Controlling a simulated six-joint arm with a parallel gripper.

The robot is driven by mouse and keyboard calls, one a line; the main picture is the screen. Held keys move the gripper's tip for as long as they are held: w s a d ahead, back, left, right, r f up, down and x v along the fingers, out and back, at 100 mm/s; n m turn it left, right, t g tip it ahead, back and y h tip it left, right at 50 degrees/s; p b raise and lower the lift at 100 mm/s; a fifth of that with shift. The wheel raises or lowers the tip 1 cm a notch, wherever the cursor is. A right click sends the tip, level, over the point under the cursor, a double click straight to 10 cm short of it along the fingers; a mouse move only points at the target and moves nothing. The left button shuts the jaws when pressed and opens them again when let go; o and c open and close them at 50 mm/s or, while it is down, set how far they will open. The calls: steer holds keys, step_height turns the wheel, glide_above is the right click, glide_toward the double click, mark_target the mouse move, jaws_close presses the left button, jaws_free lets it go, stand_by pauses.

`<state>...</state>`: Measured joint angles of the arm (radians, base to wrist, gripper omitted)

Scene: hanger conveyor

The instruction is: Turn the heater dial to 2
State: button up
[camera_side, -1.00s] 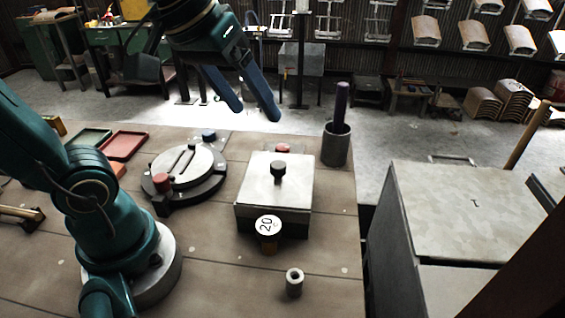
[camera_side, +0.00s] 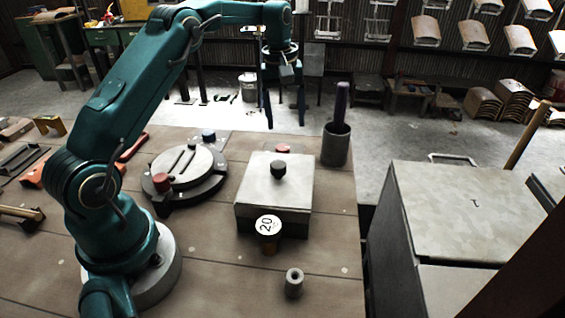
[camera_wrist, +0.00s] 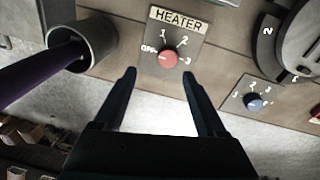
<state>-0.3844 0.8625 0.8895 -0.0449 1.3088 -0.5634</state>
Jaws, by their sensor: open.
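The heater dial (camera_wrist: 167,57) is a round red knob on a dark plate labelled HEATER (camera_wrist: 178,20), with marks OFF, 1, 2 and 3 around it. Its pointer seems to lie on the OFF side, but it is small. In the side view the red dial (camera_side: 283,149) barely shows behind the pale metal box. My gripper (camera_side: 284,118) is open and empty, fingers down, above and beyond the far table edge. In the wrist view my gripper (camera_wrist: 159,72) has its fingertips on either side of the dial's lower part in the picture, apart from it.
A grey cup (camera_side: 335,146) with a purple rod stands right of the dial. A blue dial (camera_wrist: 252,103) is on another plate, near a round turntable (camera_side: 185,168). The metal box (camera_side: 274,185) with a black knob stands in front of the heater dial.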

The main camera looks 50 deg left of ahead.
mark_target(282, 147)
steer(key=shift+g, duration=0.3)
steer(key=f, duration=0.7)
steer(key=shift+s+a+f, duration=0.15)
steer(key=shift+s+a, duration=0.1)
steer(key=shift+s, duration=0.05)
jaws_close()
